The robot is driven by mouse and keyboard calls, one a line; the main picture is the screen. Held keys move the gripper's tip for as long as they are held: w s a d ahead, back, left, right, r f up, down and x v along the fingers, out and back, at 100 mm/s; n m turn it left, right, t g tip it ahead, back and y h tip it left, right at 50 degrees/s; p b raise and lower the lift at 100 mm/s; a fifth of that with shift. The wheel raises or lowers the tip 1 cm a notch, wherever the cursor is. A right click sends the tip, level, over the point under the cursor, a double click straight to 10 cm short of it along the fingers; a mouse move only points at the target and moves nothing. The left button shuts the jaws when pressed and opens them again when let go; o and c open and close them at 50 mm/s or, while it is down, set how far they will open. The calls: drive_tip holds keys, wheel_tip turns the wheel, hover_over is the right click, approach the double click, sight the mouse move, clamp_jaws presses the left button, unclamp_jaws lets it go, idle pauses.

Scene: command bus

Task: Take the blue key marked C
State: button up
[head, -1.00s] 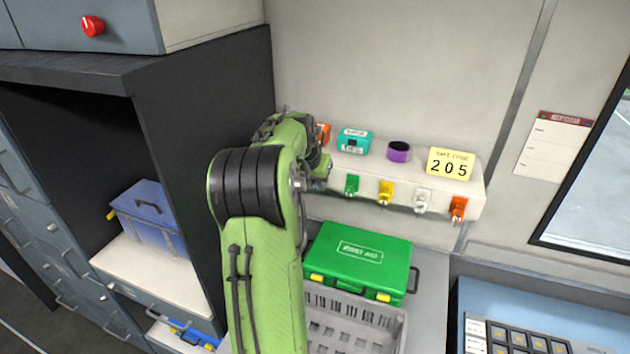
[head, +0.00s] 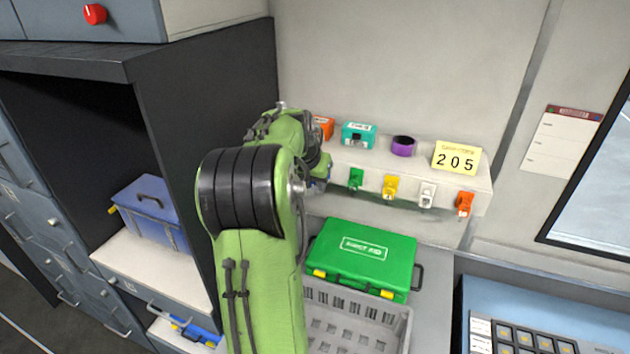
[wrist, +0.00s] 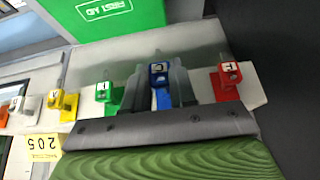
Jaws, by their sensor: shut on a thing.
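The blue key (wrist: 159,72) stands between the two fingers of my gripper (wrist: 158,88) in the wrist view. The fingers are shut on it, and its head with a pale mark shows between them; I cannot read the mark clearly. The key is by the pale rack (wrist: 205,92), between a green key (wrist: 107,92) and a red key (wrist: 227,76). I cannot tell whether it is still seated in the rack. In the head view my green arm hides most of the gripper, and a small bit of blue shows beside it.
Yellow (head: 390,186), white (head: 427,195) and orange (head: 464,203) keys hang along the shelf front. A teal box (head: 358,135), a purple cup (head: 403,146) and a 205 card (head: 456,159) stand above. A green first-aid case (head: 362,262) lies below. A dark cabinet wall (head: 215,100) is close on the left.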

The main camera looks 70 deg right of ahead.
drive_tip(key=shift+w+a+r, duration=0.1)
drive_tip(key=shift+a+r, duration=0.25)
drive_tip(key=shift+w+a+r, duration=0.1)
drive_tip(key=shift+a+r, duration=0.5)
drive_tip(key=shift+a, duration=0.25)
drive_tip(key=shift+a+r, duration=0.6)
drive_tip(key=shift+a, duration=0.2)
